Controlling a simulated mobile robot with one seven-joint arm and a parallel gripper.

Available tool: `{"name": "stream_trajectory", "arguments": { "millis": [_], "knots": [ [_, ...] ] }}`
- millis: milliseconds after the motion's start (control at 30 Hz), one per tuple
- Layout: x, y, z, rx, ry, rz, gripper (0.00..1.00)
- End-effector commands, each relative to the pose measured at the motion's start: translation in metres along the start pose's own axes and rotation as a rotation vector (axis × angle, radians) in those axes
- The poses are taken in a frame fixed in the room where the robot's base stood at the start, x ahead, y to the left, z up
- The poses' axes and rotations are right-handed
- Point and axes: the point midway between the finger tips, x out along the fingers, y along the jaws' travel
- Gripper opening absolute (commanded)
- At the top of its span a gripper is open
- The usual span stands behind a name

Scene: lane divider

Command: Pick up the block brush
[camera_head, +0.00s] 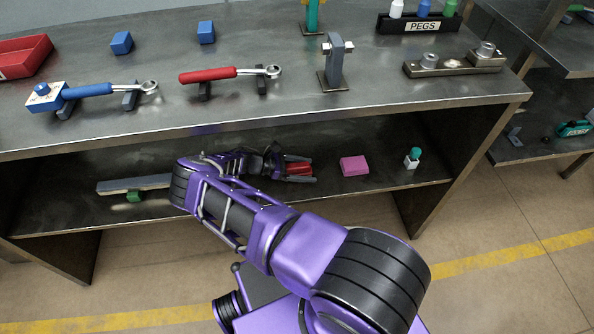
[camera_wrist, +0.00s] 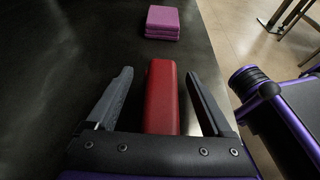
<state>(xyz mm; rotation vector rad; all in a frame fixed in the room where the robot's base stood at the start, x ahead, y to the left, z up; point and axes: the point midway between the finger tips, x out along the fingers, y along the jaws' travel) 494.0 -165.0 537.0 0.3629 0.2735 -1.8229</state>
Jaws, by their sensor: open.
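A long red block (camera_wrist: 161,100) lies on the lower shelf between the fingers of my gripper (camera_wrist: 159,73) in the wrist view. It looks like the block brush, but I see no bristles, and its near end is hidden behind the gripper body. My gripper is open, with one finger on each side of the block. In the head view the red block (camera_head: 298,169) shows between the fingertips of my gripper (camera_head: 311,169), partly covered by my arm.
A pink block (camera_head: 354,166) lies just beyond the fingertips, with a small white item with a teal top (camera_head: 413,158) to its right. A grey bar on a green piece (camera_head: 134,196) is at the left. The upper shelf (camera_head: 300,114) hangs above my gripper.

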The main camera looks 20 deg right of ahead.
Motion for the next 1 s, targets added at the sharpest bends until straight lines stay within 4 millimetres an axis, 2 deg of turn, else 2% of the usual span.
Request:
{"name": "stream_trajectory", "arguments": {
  "millis": [67, 500, 833, 1000],
  "knots": [
    [0.000, 0.000, 0.000, 0.000, 0.000, 0.000, 0.81],
    [-0.001, 0.000, 0.000, 0.000, 0.000, 0.000, 0.02],
    [-0.002, 0.000, 0.002, 0.001, 0.000, 0.000, 0.00],
    [-0.006, 0.000, 0.012, 0.002, 0.001, -0.001, 0.00]
  ]
}}
